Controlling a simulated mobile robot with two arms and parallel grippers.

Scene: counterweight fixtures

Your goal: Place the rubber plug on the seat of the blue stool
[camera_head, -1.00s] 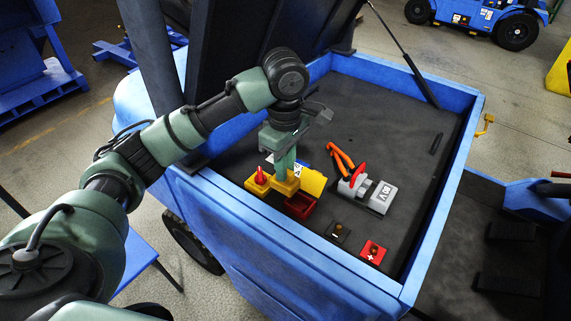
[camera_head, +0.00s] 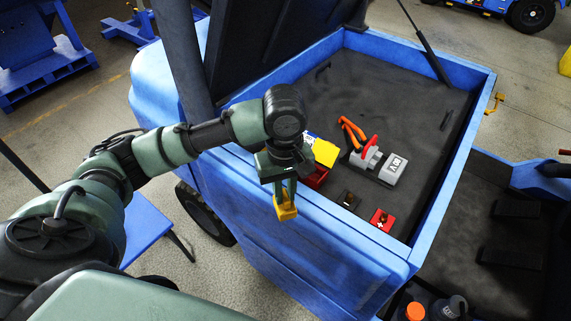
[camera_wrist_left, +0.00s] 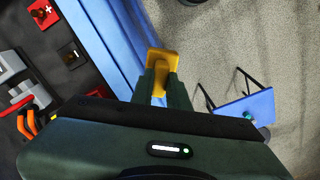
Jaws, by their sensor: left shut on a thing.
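My left gripper (camera_head: 284,200) is shut on a yellow piece (camera_head: 286,212), which I take to be the rubber plug. It hangs pointing down, just outside the blue near wall of the compartment. In the left wrist view the yellow piece (camera_wrist_left: 161,58) sticks out past the tips of my left gripper (camera_wrist_left: 160,80). The blue stool (camera_head: 143,228) is on the floor to the left, partly covered by my arm. Its seat is empty where it shows. The stool also shows at the right of the wrist view (camera_wrist_left: 243,112), apart from the gripper. My right gripper is out of view.
Bottles (camera_head: 415,311) stand at bottom right.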

